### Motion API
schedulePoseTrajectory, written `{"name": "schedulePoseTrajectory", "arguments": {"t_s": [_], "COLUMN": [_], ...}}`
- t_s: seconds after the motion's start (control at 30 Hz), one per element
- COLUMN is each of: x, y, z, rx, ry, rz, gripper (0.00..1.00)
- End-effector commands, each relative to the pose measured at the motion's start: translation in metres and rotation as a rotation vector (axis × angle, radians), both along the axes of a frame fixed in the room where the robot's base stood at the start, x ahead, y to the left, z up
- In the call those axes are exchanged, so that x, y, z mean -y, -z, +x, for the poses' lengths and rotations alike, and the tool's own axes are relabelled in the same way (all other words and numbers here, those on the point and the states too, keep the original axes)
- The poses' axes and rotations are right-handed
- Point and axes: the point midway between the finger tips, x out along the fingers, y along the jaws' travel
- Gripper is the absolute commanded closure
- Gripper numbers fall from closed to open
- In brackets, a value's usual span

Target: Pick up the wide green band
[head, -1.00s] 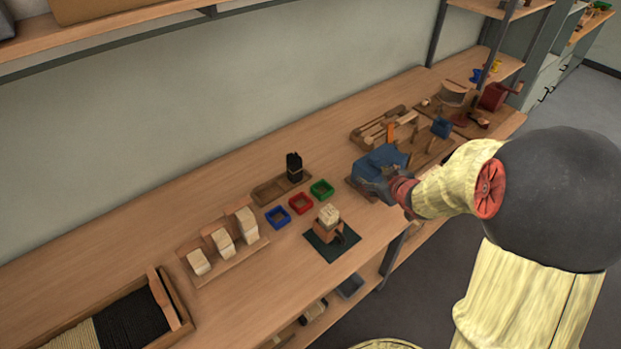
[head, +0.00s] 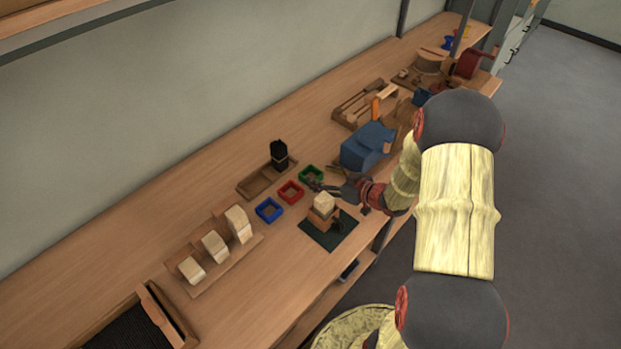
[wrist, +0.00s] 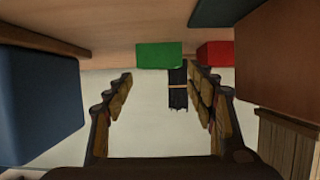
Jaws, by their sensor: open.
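The wide green band (head: 311,174) is a small square green ring standing on the workbench, at the right end of a row of three. In the wrist view the green band (wrist: 159,55) is straight ahead, beyond and roughly between my fingertips. My gripper (head: 315,185) is beside the band, on its front side in the head view. In the wrist view my gripper (wrist: 160,85) is open, with nothing between its fingers. I cannot tell whether a fingertip touches the band.
The red band (head: 290,192) and blue band (head: 269,210) stand to the left. A black bristle bundle (head: 279,152) is upright in a wooden tray (head: 253,187) behind. A wooden block (head: 321,215) on a dark green mat (head: 338,236) is in front. A blue machine (head: 362,152) stands right.

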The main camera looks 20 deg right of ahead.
Motion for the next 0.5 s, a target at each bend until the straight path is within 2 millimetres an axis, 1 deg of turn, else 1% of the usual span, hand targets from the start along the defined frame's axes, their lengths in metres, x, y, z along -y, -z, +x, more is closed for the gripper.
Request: {"name": "schedulePoseTrajectory", "arguments": {"t_s": [0.03,0.27,0.5], "x": [-0.002,-0.005,-0.018], "y": [0.002,0.006,0.021], "z": [0.004,0.014,0.042], "rx": [0.0,0.0,0.0], "ry": [-0.001,-0.001,-0.003], "rz": [0.0,-0.002,-0.002], "gripper": [0.44,0.44,0.44]}}
